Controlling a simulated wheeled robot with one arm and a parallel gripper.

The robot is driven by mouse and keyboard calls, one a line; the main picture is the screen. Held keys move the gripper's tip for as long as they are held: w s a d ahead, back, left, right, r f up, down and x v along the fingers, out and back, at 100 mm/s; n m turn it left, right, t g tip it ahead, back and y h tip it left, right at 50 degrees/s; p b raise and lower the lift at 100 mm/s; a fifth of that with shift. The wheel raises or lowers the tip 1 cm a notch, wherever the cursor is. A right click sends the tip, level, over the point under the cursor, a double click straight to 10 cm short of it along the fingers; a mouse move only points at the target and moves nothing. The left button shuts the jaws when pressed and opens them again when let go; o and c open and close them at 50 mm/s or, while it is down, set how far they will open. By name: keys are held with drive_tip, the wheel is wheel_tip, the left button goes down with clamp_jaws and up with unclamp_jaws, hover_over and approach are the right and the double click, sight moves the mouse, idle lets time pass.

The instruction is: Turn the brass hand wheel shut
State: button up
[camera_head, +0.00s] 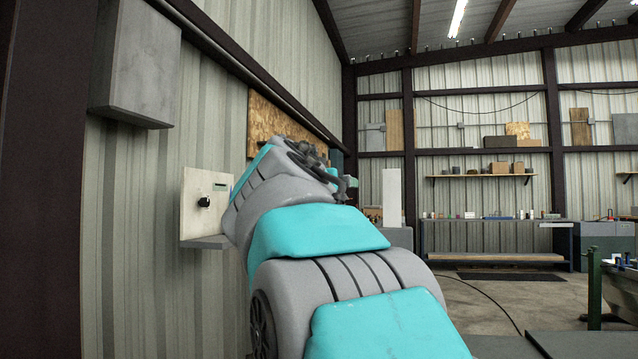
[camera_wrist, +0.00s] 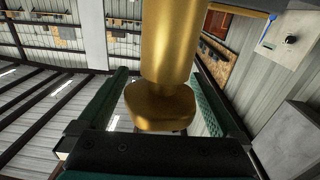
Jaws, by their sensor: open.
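In the wrist view a smooth brass piece (camera_wrist: 168,45) fills the middle, very close to the camera. It has a thick round upper part and a wider rounded lower end. I take it to be part of the brass hand wheel, but the full rim does not show. My gripper (camera_wrist: 160,78) is open, with one dark green finger on each side of the brass piece. Gaps show beside it; whether either finger touches it I cannot tell. In the head view my arm hides the wheel and most of the gripper.
A pale panel (camera_head: 193,190) with a black knob is on the left wall, close beside my arm. A grey box (camera_head: 137,65) hangs above it. A workbench (camera_head: 480,236) and shelf (camera_head: 484,177) stand at the back. Open floor (camera_head: 500,295) lies right of my arm.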

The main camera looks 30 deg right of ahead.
drive_tip(key=shift+c, duration=0.4)
drive_tip(key=c, duration=1.1)
drive_tip(key=shift+f+g+b, duration=0.15)
drive_tip(key=shift+g+b, duration=0.15)
drive_tip(key=shift+b, duration=0.05)
drive_tip(key=shift+d+f+m+g+h+b, duration=0.1)
drive_tip(key=shift+m+g+h+b, duration=0.6)
drive_tip(key=shift+m+g+b, duration=0.15)
drive_tip(key=m+g, duration=0.1)
drive_tip(key=g+h+b, duration=0.1)
drive_tip(key=shift+s+d+m+g, duration=0.15)
drive_tip(key=shift+s+m+g, duration=0.1)
drive_tip(key=shift+m+g, duration=0.1)
drive_tip(key=shift+s+r+m+g+h+p, duration=0.15)
drive_tip(key=shift+m+g+h+p, duration=0.25)
drive_tip(key=shift+m+g, duration=0.3)
drive_tip(key=shift+s+r+m+g+h+p, duration=0.15)
drive_tip(key=shift+m+g+h+p, duration=0.3)
drive_tip(key=shift+g, duration=0.45)
drive_tip(key=shift+s+d+m+g+p, duration=0.1)
drive_tip(key=shift+s+m+g+p, duration=0.15)
drive_tip(key=shift+m+g+p, duration=0.85)
drive_tip(key=shift+s+g, duration=0.1)
drive_tip(key=shift+g, duration=0.6)
